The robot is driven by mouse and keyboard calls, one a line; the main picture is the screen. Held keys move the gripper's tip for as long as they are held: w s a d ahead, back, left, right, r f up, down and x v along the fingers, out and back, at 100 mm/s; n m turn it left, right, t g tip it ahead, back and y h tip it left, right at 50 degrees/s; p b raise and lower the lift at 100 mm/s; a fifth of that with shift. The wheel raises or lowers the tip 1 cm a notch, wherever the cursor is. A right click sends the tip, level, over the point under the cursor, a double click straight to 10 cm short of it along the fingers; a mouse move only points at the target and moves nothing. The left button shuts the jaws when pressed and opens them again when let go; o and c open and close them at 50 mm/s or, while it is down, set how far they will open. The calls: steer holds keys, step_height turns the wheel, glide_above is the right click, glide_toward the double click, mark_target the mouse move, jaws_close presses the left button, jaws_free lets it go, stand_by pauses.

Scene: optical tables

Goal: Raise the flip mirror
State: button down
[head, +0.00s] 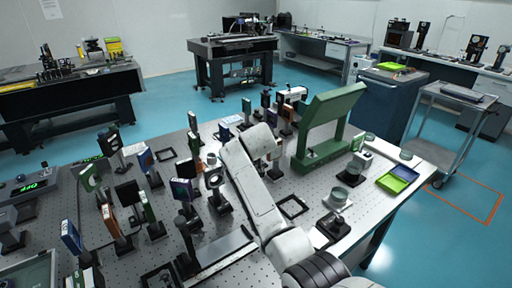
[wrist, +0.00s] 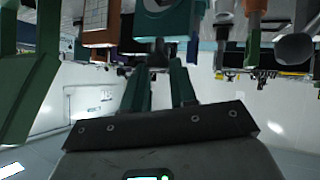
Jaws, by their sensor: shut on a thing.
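My gripper (wrist: 160,62) shows in the wrist view, its two dark green fingers reaching up to a teal mount with a pale round face, which I take to be the flip mirror (wrist: 172,22). The fingers are shut on a small dark part at the mount's edge, between the fingertips. The mount is cut off by the top of the picture, so its tilt cannot be told. In the head view my white arm reaches over the optical table (head: 330,190), and its bulk hides the fingertips and the held part.
Many posts and mounts crowd the table's left and middle. A large green frame (head: 328,125) stands right of my arm and shows at the wrist view's left edge. A yellow-green tray (head: 398,178) lies at the right corner. A cart (head: 455,110) stands beyond.

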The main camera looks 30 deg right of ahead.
steer(key=shift+w+a+r, duration=0.1)
steer(key=shift+w+r, duration=0.35)
steer(key=shift+w, duration=0.25)
steer(key=c, duration=1.6)
jaws_free()
steer(key=shift+f, duration=0.25)
steer(key=o, duration=0.7)
steer(key=shift+f, duration=0.15)
steer(key=shift+c, duration=0.2)
steer(key=shift+s, duration=0.1)
steer(key=b+v, duration=0.1)
steer(key=v, duration=0.9)
steer(key=shift+s, duration=0.3)
